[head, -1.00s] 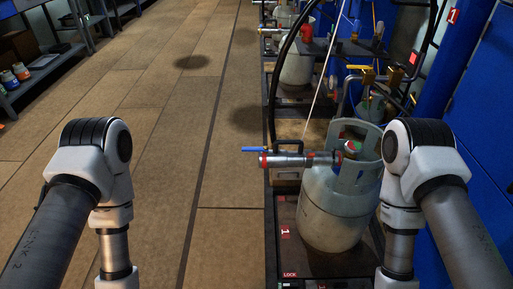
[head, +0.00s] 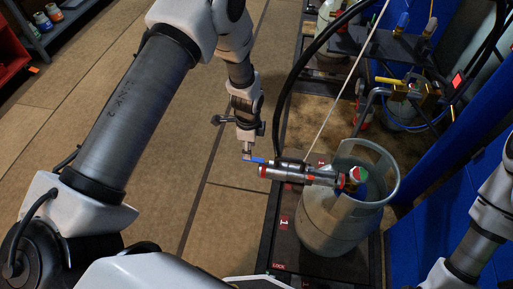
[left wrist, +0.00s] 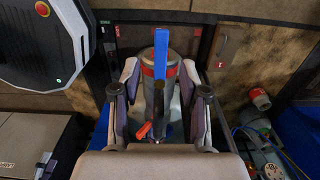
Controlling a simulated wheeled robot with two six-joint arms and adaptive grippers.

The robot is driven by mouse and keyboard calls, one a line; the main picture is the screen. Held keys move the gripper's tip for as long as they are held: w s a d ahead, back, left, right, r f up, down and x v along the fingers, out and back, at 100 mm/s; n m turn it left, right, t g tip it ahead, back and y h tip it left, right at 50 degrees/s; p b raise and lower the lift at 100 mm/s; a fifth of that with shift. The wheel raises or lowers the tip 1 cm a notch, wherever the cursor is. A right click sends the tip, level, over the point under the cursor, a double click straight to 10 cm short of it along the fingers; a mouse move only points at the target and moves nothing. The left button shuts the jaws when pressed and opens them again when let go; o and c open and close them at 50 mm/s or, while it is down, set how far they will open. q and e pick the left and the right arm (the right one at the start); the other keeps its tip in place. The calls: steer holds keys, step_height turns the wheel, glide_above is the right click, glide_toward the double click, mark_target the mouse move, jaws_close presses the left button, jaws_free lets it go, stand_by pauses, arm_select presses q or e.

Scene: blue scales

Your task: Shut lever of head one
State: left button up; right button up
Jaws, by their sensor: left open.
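The filling head of scale one (head: 290,172) is a metal cylinder with red bands, attached at the valve of a grey gas cylinder (head: 325,222). Its blue lever (head: 254,160) sticks out to the left in the head view. My left gripper (head: 247,152) is just above and beside the lever's outer end. In the left wrist view the blue lever (left wrist: 161,58) lies lengthwise over the head (left wrist: 152,85), between the spread fingers of the open left gripper (left wrist: 160,88). Contact cannot be told. My right arm shows at the right edge; its gripper is out of view.
A black hose (head: 283,100) and a white cord (head: 345,85) hang close to the head. The scale's base (head: 283,222) carries a red number one label. Blue panels (head: 447,165) stand right. The wooden floor (head: 215,190) at left is clear.

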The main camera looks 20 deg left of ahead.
mark_target(256, 160)
arm_select(q)
step_height(256, 160, down, 5)
steer(key=shift+w+r, duration=0.1)
steer(key=shift+w, duration=0.05)
arm_select(e)
steer(key=shift+w+f, duration=0.15)
steer(key=shift+f, duration=0.1)
arm_select(q)
jaws_close()
arm_select(e)
steer(key=shift+d, duration=0.15)
